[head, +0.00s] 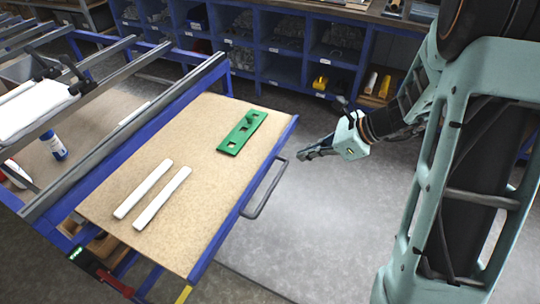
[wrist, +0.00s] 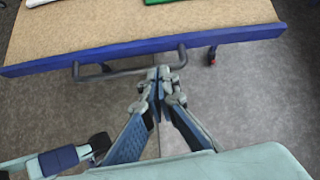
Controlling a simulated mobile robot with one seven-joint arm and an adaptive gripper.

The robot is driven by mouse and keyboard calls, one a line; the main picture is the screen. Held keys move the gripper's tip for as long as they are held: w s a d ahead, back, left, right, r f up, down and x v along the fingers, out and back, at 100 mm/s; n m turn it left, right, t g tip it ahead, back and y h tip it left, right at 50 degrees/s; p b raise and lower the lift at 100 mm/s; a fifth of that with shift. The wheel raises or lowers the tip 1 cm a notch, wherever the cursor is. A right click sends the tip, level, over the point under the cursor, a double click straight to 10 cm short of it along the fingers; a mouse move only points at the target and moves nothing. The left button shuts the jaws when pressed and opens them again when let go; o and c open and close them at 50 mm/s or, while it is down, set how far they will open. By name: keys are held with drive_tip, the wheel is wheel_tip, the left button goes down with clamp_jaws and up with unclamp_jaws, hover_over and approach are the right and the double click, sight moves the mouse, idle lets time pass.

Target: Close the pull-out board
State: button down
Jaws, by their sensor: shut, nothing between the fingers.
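The pull-out board (head: 200,200) is a tan panel with a blue front edge, extended out from the blue workbench. A grey bar handle (head: 265,190) sticks out from its front edge. In the wrist view the board (wrist: 130,25) fills the top, with the handle (wrist: 130,70) below its blue edge. My gripper (head: 303,155) is to the right of the handle in the head view, over the floor. In the wrist view my gripper (wrist: 159,75) is shut and empty, its tips by the right part of the handle. I cannot tell whether they touch it.
A green plate with holes (head: 242,132) and two white strips (head: 152,200) lie on the board. Metal rails (head: 125,135) run along the bench behind it. Blue shelves with bins (head: 285,35) stand at the back. The floor (head: 320,230) in front of the board is clear.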

sight(270, 166)
drive_tip(key=w+a+f+m+b, duration=0.1)
drive_tip(key=w+a+f, duration=0.2)
drive_tip(key=a+f, duration=0.4)
drive_tip(key=shift+w+f, duration=0.2)
drive_tip(key=shift+f, duration=0.4)
